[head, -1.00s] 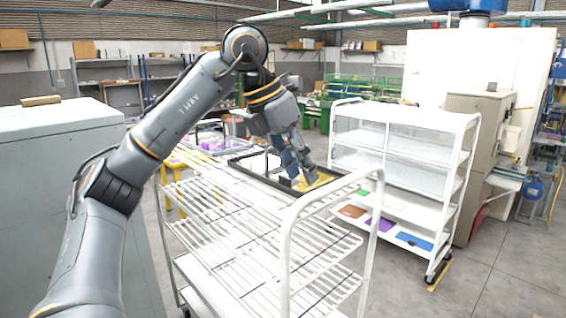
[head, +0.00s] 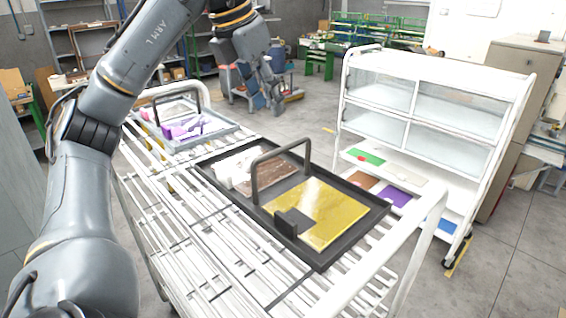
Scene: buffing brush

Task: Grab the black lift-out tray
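The black lift-out tray (head: 330,263) lies on the top rack of the white wire cart. It has a black arched handle (head: 281,150) standing across its middle. A yellow panel (head: 322,217), a brown-and-white item (head: 262,171) and a small black block (head: 291,222) are in it. My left gripper (head: 274,103) is in the head view, pointing down, beyond and above the tray's far side. It appears apart from the handle. I cannot tell how far its fingers are spread. My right gripper is not in view.
The white cart (head: 195,265) has a raised rail at its near right end. A grey tray (head: 172,146) with purple items and its own handle sits on its far left. A white shelf unit (head: 436,115) stands to the right, with floor between.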

